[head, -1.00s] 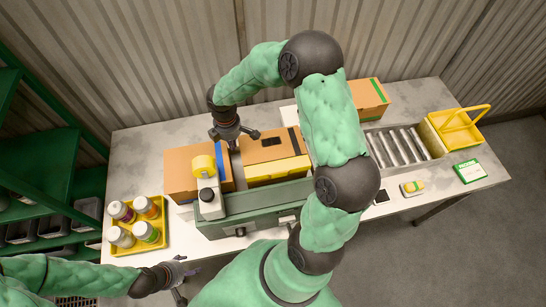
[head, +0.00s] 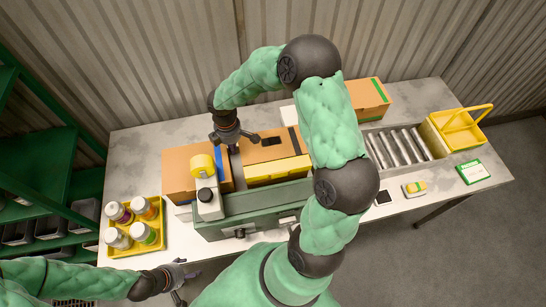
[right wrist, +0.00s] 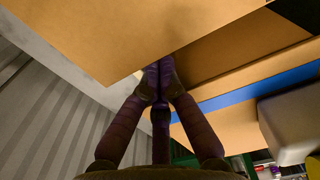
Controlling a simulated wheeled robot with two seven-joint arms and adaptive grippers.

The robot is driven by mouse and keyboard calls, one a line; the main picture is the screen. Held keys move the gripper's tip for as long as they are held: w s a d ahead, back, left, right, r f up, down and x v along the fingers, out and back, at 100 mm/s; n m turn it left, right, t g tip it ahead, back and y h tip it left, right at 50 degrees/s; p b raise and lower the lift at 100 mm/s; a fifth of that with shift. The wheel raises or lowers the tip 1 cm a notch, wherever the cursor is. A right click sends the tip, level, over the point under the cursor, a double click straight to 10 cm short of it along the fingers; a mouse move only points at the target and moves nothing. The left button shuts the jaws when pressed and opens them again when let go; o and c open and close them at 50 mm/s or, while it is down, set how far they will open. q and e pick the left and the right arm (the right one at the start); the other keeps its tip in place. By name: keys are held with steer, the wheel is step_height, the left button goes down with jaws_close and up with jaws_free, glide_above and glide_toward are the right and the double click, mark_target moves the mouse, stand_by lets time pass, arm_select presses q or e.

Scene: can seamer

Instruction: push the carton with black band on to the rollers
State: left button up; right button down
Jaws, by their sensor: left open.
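The carton with the black band (head: 262,151) stands in the middle of the table behind the green machine, its band (head: 293,139) near its right end and partly hidden by my right arm. The rollers (head: 400,146) lie to the right, partly behind my arm. My right gripper (right wrist: 158,72) is shut and empty, pointing down in the gap between this carton and the blue-banded carton. In the right wrist view a carton face (right wrist: 130,35) is close beside the fingers; contact is unclear. My left gripper (head: 180,277) is open and empty at the table's front left edge.
The carton with the blue band (head: 184,172) is left of the gap. A green-banded carton (head: 366,98) stands behind the rollers. A yellow block (head: 277,170), yellow bottle tray (head: 116,250), yellow basket (head: 456,132) and green-white card (head: 473,172) are around.

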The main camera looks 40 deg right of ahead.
steer(key=shift+f, duration=0.45)
